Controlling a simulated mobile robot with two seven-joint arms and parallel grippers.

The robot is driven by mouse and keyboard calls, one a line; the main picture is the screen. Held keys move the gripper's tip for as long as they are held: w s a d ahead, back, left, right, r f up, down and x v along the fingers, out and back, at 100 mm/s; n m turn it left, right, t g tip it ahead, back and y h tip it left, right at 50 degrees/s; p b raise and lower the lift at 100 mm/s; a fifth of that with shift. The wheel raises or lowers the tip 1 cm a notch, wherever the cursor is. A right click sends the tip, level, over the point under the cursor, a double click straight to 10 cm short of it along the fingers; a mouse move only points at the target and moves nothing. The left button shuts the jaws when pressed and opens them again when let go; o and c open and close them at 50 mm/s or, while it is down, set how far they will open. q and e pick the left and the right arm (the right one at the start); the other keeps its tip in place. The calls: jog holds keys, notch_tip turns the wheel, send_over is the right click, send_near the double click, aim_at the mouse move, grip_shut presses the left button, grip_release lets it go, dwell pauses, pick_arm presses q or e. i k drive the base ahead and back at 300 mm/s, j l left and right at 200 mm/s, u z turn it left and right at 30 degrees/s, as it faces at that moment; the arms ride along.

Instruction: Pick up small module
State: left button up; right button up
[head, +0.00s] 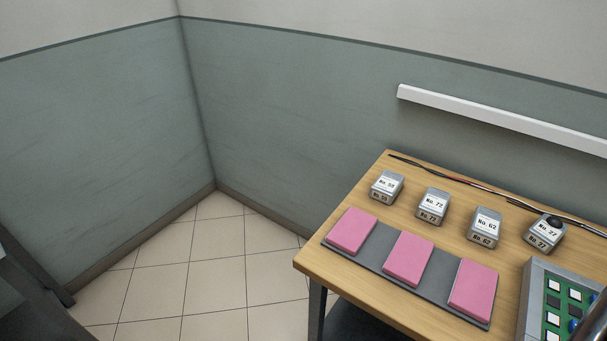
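Several small grey box modules with white number labels stand in a row on the wooden table (312,262). The leftmost module (386,187) has a label that is hard to read. To its right are module No. 72 (433,206), module No. 62 (484,228) and module No. 27 (545,236). A dark round knob (555,222) shows at the top of module No. 27. They stand apart from each other. Neither of my grippers is in view, so nothing shows in their grasp.
A dark grey mat (377,250) with three pink pads (408,259) lies in front of the modules. A grey-framed green board (568,308) with small blocks is cut off at lower right. A dark cable (455,178) runs behind the modules. Tiled floor is clear left of the table.

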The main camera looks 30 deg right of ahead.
aim_at(384, 190)
jog(key=i+j+z, duration=0.15)
jog(key=i+j, duration=0.25)
jog(key=i, duration=0.2)
jog(key=i+j+z, duration=0.2)
jog(key=i+j, duration=0.25)
jog(key=i, duration=0.15)
jog(key=i+z, duration=0.15)
jog(key=z, duration=0.3)
jog(key=i+z, duration=0.1)
jog(key=z, duration=0.3)
jog(key=i+z, duration=0.15)
jog(key=z, duration=0.3)
jog(key=i+j+z, duration=0.1)
jog(key=z, duration=0.3)
